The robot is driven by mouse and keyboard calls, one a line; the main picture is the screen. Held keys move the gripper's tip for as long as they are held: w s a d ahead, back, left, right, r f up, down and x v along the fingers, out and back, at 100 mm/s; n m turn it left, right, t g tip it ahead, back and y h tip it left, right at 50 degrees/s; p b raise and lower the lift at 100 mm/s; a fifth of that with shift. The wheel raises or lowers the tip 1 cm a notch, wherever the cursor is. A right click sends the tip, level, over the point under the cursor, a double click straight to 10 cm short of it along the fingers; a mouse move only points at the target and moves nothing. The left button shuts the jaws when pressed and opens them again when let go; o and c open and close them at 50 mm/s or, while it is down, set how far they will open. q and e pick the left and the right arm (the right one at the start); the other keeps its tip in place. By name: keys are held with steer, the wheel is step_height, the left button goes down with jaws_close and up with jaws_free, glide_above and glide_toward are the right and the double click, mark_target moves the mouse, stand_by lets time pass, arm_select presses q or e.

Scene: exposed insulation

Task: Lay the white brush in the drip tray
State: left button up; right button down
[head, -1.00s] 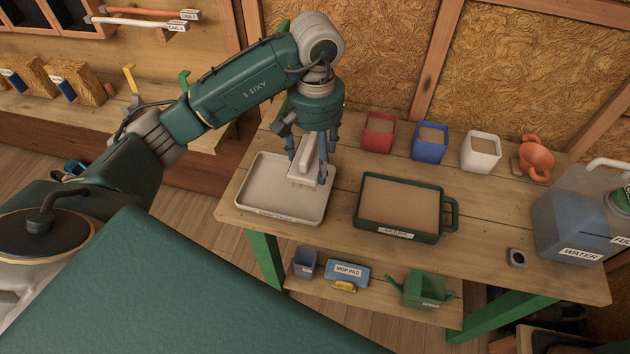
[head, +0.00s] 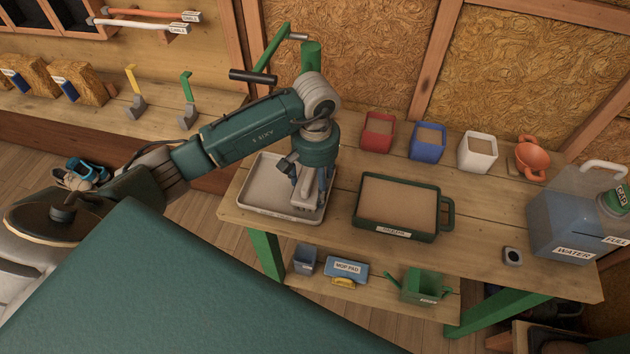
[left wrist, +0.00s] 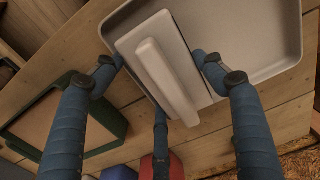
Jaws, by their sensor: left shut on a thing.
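The white brush (head: 304,197), a flat block with a raised bar handle, is in my left gripper (head: 309,202). In the left wrist view the brush (left wrist: 168,75) lies between the blue fingers of the gripper (left wrist: 162,92). The fingers are shut on it. The drip tray (head: 264,183) is a shallow off-white tray at the left end of the bench. The brush is over the tray's right part, and in the left wrist view it overlaps the tray (left wrist: 240,40) and its rim. I cannot tell whether it touches the tray floor. My right gripper is out of view.
A green-rimmed sand tray (head: 400,203) stands right of the drip tray. Red (head: 378,132), blue (head: 427,142) and white (head: 478,152) pots stand behind it. A green post with a black handle (head: 253,76) rises behind my arm. A water container (head: 570,225) stands far right.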

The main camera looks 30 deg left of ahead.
mark_target(315, 184)
arm_select(q)
steer(key=o, duration=1.2)
steer(key=shift+r, duration=0.15)
steer(key=shift+w+r, duration=0.1)
steer(key=shift+r, duration=0.25)
step_height(315, 184, up, 11)
steer(key=b, duration=0.2)
steer(key=shift+b, duration=0.4)
